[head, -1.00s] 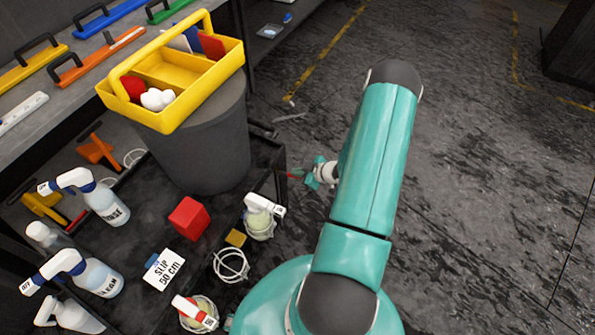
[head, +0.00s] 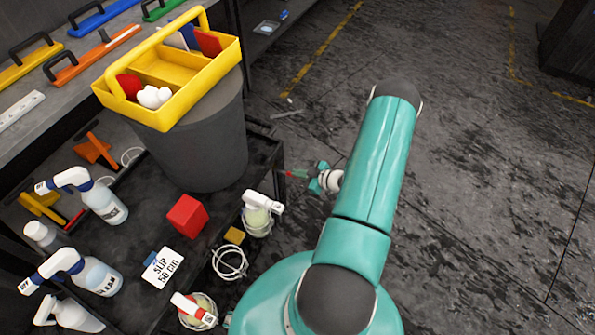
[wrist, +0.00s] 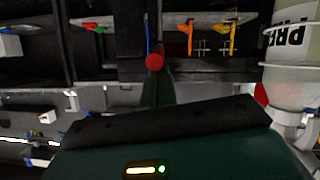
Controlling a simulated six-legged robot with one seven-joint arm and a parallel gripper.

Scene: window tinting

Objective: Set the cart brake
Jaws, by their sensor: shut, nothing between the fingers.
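The cart (head: 262,172) is a dark, black-railed frame at the left of the head view. A small red knob (wrist: 154,61) shows in the wrist view, in front of a dark rail; it appears to be the brake handle's end. A small red piece also shows in the head view (head: 297,174) beside the cart's right edge. My gripper (head: 304,175) is at the cart's right side, partly hidden by my teal arm. Its fingers (wrist: 160,88) look closed and point at the red knob. I cannot tell whether they touch it.
On the cart stand a grey bin (head: 205,145) with a yellow tool caddy (head: 190,98), a red block (head: 187,216), a white sign (head: 163,268) and several spray bottles. A bottle (wrist: 293,50) hangs close at the right in the wrist view. The floor right of my arm is clear.

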